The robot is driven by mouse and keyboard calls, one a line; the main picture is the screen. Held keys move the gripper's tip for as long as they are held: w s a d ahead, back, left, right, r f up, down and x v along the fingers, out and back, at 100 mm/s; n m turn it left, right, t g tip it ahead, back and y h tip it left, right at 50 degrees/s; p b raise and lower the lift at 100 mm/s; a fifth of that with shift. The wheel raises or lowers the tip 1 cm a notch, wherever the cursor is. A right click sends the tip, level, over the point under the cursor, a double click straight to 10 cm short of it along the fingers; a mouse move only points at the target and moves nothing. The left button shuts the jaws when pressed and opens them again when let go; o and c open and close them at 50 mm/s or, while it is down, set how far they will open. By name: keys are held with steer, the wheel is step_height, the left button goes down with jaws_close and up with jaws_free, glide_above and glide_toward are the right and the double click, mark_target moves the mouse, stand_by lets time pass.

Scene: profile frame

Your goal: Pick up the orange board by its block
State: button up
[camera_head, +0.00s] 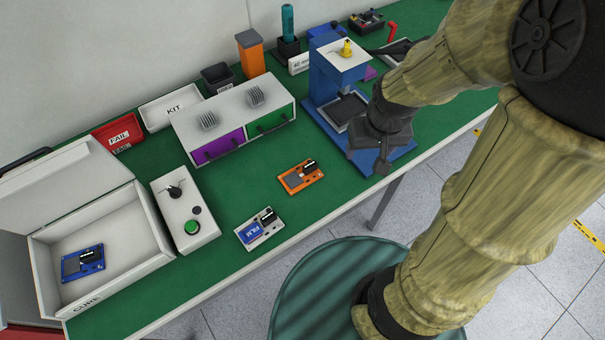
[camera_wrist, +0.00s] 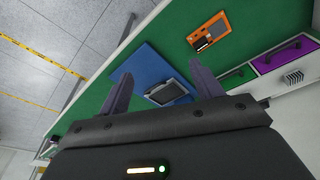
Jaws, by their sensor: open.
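The orange board (camera_head: 301,177) lies flat on the green bench top, right of the white board marked FILM. Its black block (camera_head: 309,166) stands on its upper right part. In the wrist view the orange board (camera_wrist: 209,31) shows at the top, beyond my fingertips, with the dark block (camera_wrist: 217,30) on it. My gripper (camera_head: 371,160) is over the blue press base, to the right of the orange board and apart from it. In the wrist view my gripper (camera_wrist: 160,82) has its two fingers spread wide, with nothing between them.
The blue press (camera_head: 331,72) stands behind my gripper. A cabinet with purple and green drawers (camera_head: 240,118) is behind the board. The FILM board (camera_head: 259,229), a control box (camera_head: 185,212) and the open CURE box (camera_head: 150,235) stand left. The bench between board and press is clear.

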steer(key=w+a+f+n+g, duration=0.2)
steer(key=w+a+f+n, duration=0.3)
steer(key=w+a, duration=0.5)
steer(key=shift+a+n, duration=0.5)
steer(key=shift+a, duration=0.15)
steer(key=p, duration=0.2)
glide_above(310, 165)
steer(key=f, duration=1.2)
steer(key=shift+s+d, duration=0.25)
steer(key=shift+d, duration=0.15)
steer(key=shift+f, duration=0.15)
steer(key=shift+w+a+f+p, duration=0.2)
steer(key=shift+f+p, duration=0.2)
steer(key=shift+f, duration=0.85)
steer(key=shift+w+a+f+p, duration=0.15)
steer(key=shift+f+p, duration=0.2)
steer(key=shift+f, duration=0.9)
steer(key=shift+s, duration=0.1)
